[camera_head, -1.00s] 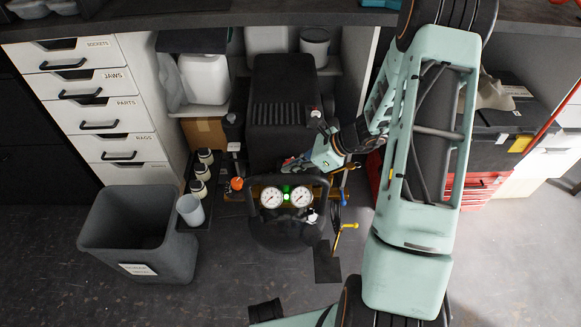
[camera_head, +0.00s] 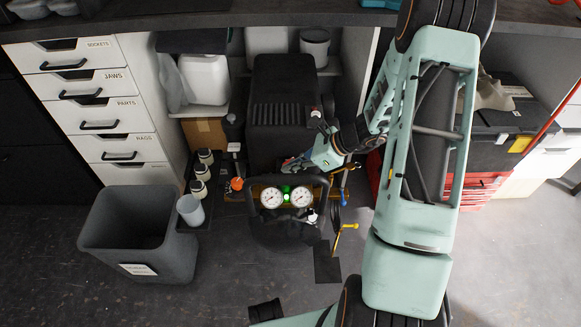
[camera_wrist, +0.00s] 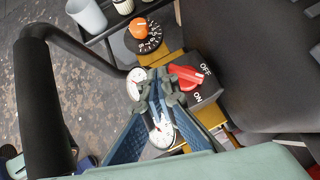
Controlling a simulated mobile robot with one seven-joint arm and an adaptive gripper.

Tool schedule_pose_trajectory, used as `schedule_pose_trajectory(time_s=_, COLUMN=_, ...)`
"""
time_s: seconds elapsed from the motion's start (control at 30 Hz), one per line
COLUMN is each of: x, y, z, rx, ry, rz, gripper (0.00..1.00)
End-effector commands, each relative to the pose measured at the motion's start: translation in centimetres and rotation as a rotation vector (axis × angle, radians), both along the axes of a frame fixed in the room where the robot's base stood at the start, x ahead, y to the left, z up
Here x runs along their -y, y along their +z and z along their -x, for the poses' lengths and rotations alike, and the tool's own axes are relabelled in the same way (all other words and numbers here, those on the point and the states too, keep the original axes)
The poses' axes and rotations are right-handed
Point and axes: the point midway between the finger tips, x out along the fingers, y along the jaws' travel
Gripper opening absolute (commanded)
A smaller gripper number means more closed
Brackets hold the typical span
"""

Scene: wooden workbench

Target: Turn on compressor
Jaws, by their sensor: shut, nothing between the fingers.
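The black compressor (camera_head: 283,125) stands in the bay under the bench, with two round white gauges (camera_head: 301,196) and a lit green light between them in the head view. A red knob (camera_wrist: 186,78) sits on its dark switch box, beside the labels OFF and ON, in the wrist view. Which label the knob points to is hard to tell. My gripper (camera_wrist: 167,84) is shut and empty, its fingertips close beside the knob; I cannot tell whether they touch it. It also shows in the head view (camera_head: 288,165), over the compressor behind the gauges.
An orange dial (camera_wrist: 138,28) is beside the switch box. The compressor's black handle (camera_wrist: 44,95) arches at the left of the wrist view. A grey bin (camera_head: 140,235), white drawers (camera_head: 95,95) and a cup (camera_head: 190,210) stand to the left in the head view.

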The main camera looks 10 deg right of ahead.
Motion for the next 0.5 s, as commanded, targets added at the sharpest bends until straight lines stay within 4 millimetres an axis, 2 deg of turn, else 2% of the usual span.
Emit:
schedule_pose_trajectory(time_s=0.2, x=0.76, y=0.06, z=-1.06, rx=0.002, ry=-0.006, rz=0.005, gripper=0.00)
schedule_pose_trajectory(time_s=0.5, x=0.85, y=0.01, z=-1.21, rx=0.002, ry=-0.006, rz=0.005, gripper=0.00)
